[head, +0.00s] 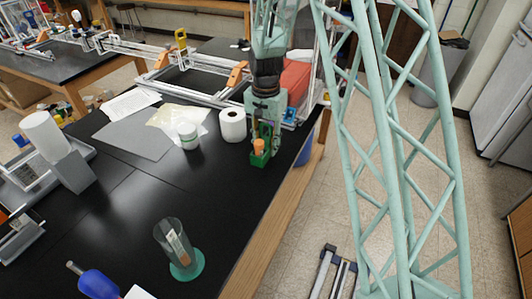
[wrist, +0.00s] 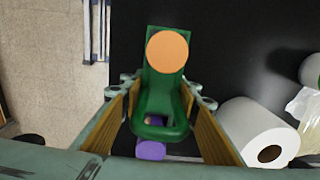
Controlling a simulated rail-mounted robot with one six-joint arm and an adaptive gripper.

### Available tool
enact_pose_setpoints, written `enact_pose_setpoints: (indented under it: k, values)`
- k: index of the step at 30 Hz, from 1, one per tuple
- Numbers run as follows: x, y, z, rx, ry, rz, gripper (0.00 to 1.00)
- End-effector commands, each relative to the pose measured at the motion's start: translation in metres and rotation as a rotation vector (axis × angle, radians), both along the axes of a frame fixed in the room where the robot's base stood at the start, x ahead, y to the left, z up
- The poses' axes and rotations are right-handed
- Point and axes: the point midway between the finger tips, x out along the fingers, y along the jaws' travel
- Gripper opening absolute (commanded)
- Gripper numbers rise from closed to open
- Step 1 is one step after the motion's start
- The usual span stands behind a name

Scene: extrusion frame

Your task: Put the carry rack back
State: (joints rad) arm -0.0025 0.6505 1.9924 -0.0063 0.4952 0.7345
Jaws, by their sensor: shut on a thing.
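The carry rack (head: 259,160) is green and stands upright at the right side of the black bench, near its wooden edge. An orange round top (head: 258,145) shows in it. My gripper (head: 266,126) comes down on the rack from above. In the wrist view the finger pads (wrist: 160,118) lie on either side of the rack's green handle (wrist: 160,132), shut on it. The orange top (wrist: 167,51) faces the camera, and a purple round part (wrist: 150,150) shows below the handle. Whether the rack's base touches the bench cannot be told.
A white paper roll (head: 232,125) stands close left of the rack, beside a white jar (head: 188,135). A clear cylinder with a green base (head: 181,258) stands toward the front. An aluminium frame (head: 200,75) lies behind. The middle of the bench is clear.

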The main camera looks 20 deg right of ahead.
Motion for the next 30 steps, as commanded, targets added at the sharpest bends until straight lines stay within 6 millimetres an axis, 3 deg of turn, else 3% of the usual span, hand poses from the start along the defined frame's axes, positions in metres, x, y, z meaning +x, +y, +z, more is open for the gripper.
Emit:
enact_pose_setpoints:
  k: [10, 27, 28, 30]
  values:
    - [0.001, -0.001, -0.032, 0.0, 0.001, 0.0, 0.15]
    - [0.001, -0.001, -0.038, 0.0, 0.0, 0.0, 0.15]
    - [0.001, -0.001, -0.039, 0.0, 0.0, 0.0, 0.3]
    - [0.001, -0.001, -0.038, 0.0, 0.0, 0.0, 0.36]
